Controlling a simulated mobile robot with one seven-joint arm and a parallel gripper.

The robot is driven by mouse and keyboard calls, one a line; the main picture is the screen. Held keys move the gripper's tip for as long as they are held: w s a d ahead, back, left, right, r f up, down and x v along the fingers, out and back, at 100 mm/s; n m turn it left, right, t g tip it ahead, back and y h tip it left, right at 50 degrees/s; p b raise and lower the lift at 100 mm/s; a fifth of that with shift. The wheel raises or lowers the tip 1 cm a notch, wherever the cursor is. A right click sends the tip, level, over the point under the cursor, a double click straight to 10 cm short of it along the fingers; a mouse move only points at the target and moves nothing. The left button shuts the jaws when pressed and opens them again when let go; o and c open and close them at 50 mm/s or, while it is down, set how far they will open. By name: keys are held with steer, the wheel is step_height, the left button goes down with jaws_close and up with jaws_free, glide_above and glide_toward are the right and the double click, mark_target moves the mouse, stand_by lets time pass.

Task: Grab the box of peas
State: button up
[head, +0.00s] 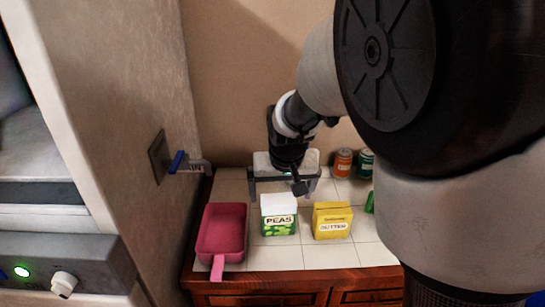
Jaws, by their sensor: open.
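The box of peas (279,215) is white and green with a "PEAS" label. It stands upright on the tiled counter in the head view, between a pink pan and a yellow butter box. My gripper (284,187) is above and just behind the box, with its two fingers spread wide to left and right. It is open and holds nothing that I can see. I cannot tell its exact height above the counter. My arm hides part of the view on the right.
The pink pan (222,232) lies left of the peas, its handle toward the front edge. The yellow butter box (332,221) stands to the right. An orange can (343,163) and a green can (365,164) stand at the back. A wall (140,110) bounds the counter's left.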

mark_target(280, 205)
steer(key=b+x, duration=0.2)
steer(key=x, duration=0.8)
steer(key=shift+d+f, duration=0.1)
steer(key=shift+f, duration=0.15)
steer(key=shift+b+x, duration=0.65)
steer(key=shift+x, duration=2.6)
steer(key=shift+w+r, duration=0.15)
steer(key=c, duration=1.5)
